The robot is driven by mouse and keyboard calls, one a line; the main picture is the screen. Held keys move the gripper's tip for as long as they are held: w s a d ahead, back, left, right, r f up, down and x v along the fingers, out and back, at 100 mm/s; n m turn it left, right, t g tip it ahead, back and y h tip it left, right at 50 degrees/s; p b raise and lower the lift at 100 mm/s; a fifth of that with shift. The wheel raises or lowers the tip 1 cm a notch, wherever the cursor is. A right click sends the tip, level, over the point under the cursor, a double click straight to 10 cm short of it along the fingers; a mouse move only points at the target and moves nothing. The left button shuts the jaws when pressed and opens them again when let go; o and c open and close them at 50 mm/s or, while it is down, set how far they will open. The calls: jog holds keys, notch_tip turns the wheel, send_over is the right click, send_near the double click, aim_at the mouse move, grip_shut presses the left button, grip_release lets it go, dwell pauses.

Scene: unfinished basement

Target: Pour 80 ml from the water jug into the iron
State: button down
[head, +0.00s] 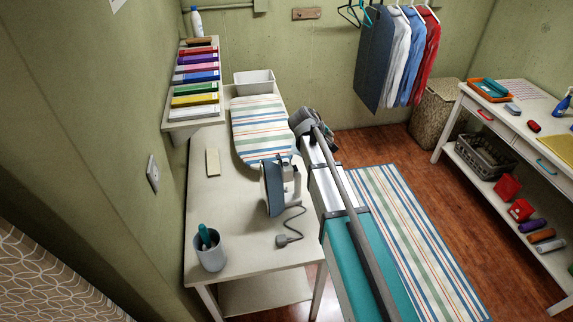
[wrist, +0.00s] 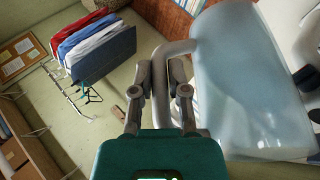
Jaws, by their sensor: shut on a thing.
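The water jug (wrist: 240,75) is a pale blue, translucent vessel filling the right of the wrist view. My gripper (wrist: 162,75) is shut on its grey loop handle (wrist: 178,47). The jug's opening and water level cannot be made out. In the head view, my arm hides much of that area, and I cannot pick out the jug clearly. The iron (head: 273,188) stands on the table, with a blue-grey body and a pale handle side. Its cord and plug (head: 284,240) lie in front of it. My arm's end is just behind and right of the iron.
The table (head: 230,255) also bears a grey cup (head: 210,256) with a teal-handled item, a striped ironing pad (head: 262,115) and a white bin (head: 254,79). Shelves of coloured folded items stand at the left wall. Clothes (head: 390,60) hang behind.

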jog(key=shift+a, duration=0.15)
jog(key=shift+s+a+r+h+b, duration=0.1)
jog(key=shift+a+r+h+b, duration=0.05)
jog(key=shift+h+b, duration=0.35)
jog(key=shift+d+r+y+p, duration=0.3)
jog(key=shift+d+y+p, duration=0.3)
jog(key=shift+p, duration=0.3)
jog(key=shift+w+d+y+p, duration=0.35)
jog(key=shift+d+p, duration=0.2)
jog(key=shift+d, duration=0.1)
jog(key=shift+w+d+f+m+g+y+p, duration=0.1)
jog(key=shift+w+d+m+g+y+p, duration=0.1)
jog(key=shift+d+m+g+y+p, duration=0.25)
jog(key=shift+d, duration=0.1)
jog(key=shift+d, duration=0.1)
